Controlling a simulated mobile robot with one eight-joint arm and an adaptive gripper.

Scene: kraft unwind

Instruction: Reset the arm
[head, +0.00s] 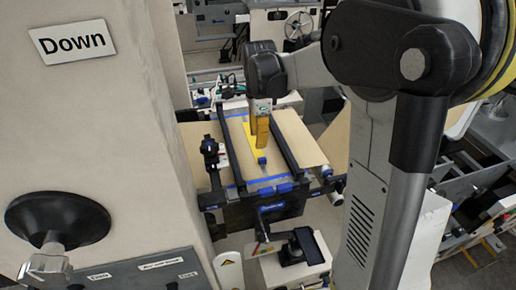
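My gripper (261,130) shows in the head view at the end of my arm, as yellow-brown fingers pointing down. It is over the splice table (285,130), which carries a kraft paper web, a yellow strip and blue edges. The fingers look close together, but the gap between them is too small to read. I cannot tell whether the fingertips touch the surface below. My grey and black arm fills the right side of the view and hides part of the machine behind it.
A beige panel with a "Down" sign (73,42) and a black knob (58,219) stands close on the left. Dark rails (284,143) flank the table. A small black screen (301,246) stands below it. Metal machine frames fill the right and back.

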